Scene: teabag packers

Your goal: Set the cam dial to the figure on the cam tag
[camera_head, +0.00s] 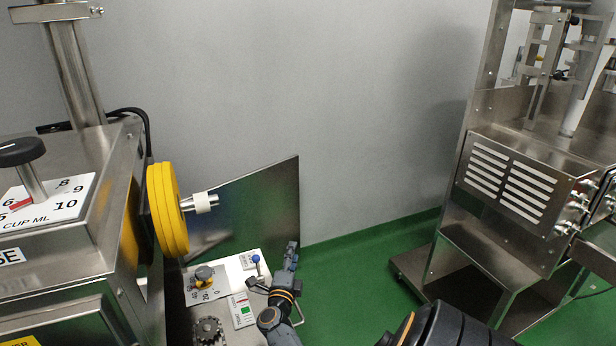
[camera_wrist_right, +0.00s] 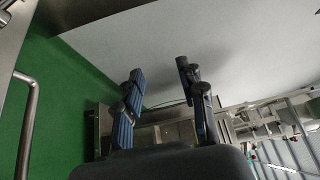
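A dial with a grey and yellow knob (camera_head: 204,274) sits on a pale plate (camera_head: 222,288) on the low panel at bottom centre of the head view. Figures 40, 20 and 0 show around it. Which dial is the cam dial, and any cam tag, I cannot read for certain. A small white label (camera_head: 246,262) lies by a blue-tipped lever. My right gripper (camera_head: 289,262) is at the panel's right edge, apart from the knob. In the right wrist view the right gripper (camera_wrist_right: 160,72) has its fingers spread with nothing between them. My left gripper is out of view.
The blue-ball lever (camera_head: 256,262), a green-marked switch plate (camera_head: 242,310) and a dark gear (camera_head: 208,330) are near the dial. A yellow pulley (camera_head: 168,210) and a CUP ML dial (camera_head: 22,152) are on the left machine. Another steel machine (camera_head: 510,180) stands right, with green floor between.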

